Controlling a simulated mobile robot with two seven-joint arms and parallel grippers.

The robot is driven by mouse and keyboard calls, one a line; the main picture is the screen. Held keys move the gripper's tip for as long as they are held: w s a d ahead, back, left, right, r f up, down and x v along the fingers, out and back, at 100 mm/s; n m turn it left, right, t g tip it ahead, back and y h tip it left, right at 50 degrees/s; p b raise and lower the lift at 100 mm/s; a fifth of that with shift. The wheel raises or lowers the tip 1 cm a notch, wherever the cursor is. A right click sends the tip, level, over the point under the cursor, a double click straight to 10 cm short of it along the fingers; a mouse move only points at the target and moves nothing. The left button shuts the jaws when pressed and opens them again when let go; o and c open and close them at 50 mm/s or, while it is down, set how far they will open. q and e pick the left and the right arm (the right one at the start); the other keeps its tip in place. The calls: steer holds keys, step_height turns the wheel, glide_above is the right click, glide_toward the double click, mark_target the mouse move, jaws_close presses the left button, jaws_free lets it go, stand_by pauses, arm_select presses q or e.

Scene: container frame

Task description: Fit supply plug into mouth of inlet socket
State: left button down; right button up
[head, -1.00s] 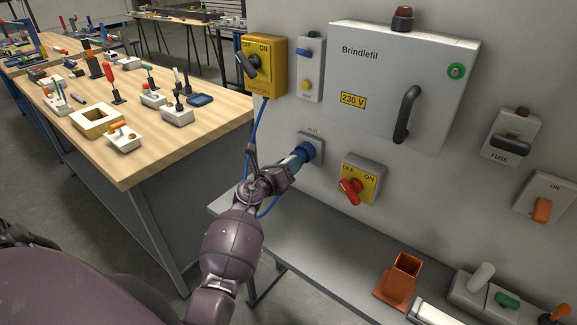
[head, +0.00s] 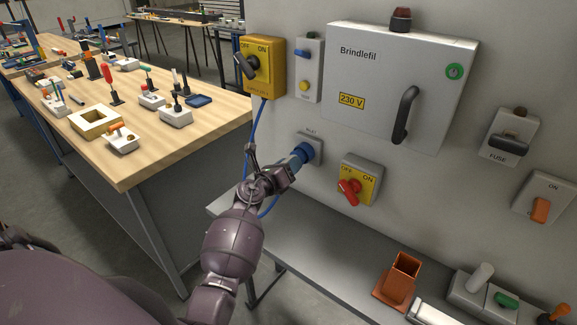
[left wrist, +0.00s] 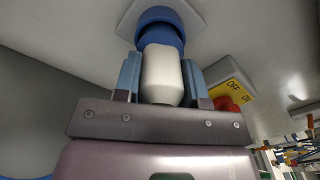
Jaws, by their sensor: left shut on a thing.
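The inlet socket (head: 311,147) is a grey wall box with a blue round mouth, left of the red-handled switch. My left gripper (head: 289,168) is shut on the supply plug (left wrist: 162,76), which shows white between the two blue finger pads in the left wrist view. The plug's front end is at the blue socket mouth (left wrist: 160,30) and looks lined up with it. How deep it sits inside cannot be told. A blue cable (head: 256,128) runs from the yellow switch box down behind my gripper. My right gripper is not in view.
A red-handled yellow switch (head: 359,182) is close on the right of the socket. The yellow switch box (head: 264,68) and Brindlefil cabinet (head: 390,85) are above. A grey bench (head: 330,255) runs below, with an orange square holder (head: 400,280) on it.

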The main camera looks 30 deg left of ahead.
arm_select(q)
steer(key=shift+w, duration=0.2)
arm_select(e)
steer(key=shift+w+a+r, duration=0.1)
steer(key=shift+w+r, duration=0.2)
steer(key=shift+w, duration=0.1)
arm_select(q)
steer(key=shift+w, duration=0.1)
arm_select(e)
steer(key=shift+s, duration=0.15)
arm_select(q)
steer(key=shift+w+r, duration=0.1)
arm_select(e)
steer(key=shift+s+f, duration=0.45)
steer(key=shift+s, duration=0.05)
arm_select(q)
steer(key=shift+w, duration=0.1)
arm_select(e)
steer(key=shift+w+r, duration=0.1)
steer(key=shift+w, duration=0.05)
arm_select(q)
steer(key=c, duration=1)
jaws_free()
steer(key=shift+c, duration=0.2)
steer(key=o, duration=0.4)
steer(key=shift+w, duration=0.1)
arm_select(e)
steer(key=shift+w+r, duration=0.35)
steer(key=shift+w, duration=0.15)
